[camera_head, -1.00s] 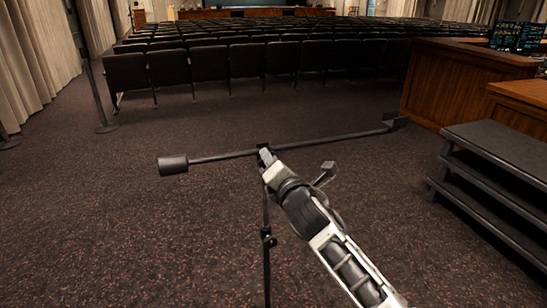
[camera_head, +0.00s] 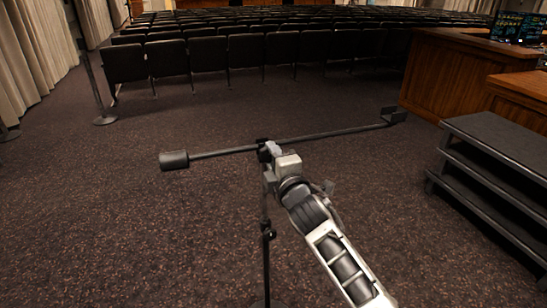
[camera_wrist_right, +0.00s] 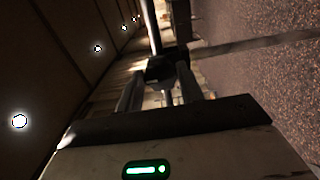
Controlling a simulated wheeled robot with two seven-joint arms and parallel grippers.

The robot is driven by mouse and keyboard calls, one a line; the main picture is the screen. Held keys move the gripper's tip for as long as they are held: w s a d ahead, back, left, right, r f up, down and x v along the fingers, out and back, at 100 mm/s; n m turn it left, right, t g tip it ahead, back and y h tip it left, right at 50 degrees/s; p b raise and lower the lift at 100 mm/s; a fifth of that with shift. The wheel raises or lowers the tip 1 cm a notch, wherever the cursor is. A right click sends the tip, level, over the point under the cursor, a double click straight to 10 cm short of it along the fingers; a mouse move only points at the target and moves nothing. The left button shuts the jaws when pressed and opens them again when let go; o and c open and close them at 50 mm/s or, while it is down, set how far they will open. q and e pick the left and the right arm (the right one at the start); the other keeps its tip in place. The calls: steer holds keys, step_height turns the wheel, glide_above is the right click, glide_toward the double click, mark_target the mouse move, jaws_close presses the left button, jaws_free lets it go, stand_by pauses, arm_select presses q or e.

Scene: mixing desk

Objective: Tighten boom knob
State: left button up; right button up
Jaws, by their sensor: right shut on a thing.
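A black microphone stand (camera_head: 266,262) stands upright on the carpet in the head view. Its boom (camera_head: 222,153) runs across the top, nearly level, with a dark cylindrical counterweight (camera_head: 174,160) at the left end and a small holder (camera_head: 393,115) at the right end. My right gripper (camera_head: 269,152) is at the joint where boom and stand meet. In the right wrist view its two fingers (camera_wrist_right: 162,90) are shut on the dark boom knob (camera_wrist_right: 160,70); the knob is partly hidden by the fingers in the head view. My left gripper is not in view.
Grey steps (camera_head: 490,165) stand at the right beside a wooden desk (camera_head: 450,75). Rows of dark seats (camera_head: 245,50) fill the back. A post (camera_head: 98,90) stands at the left near curtains. The carpet around the stand is clear.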

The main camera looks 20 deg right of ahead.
stand_by(0.5)
steer(key=o, duration=1)
steer(key=s+b, duration=0.1)
steer(key=s, duration=1.5)
steer(key=shift+d+b, duration=0.25)
steer(key=shift+b, duration=0.05)
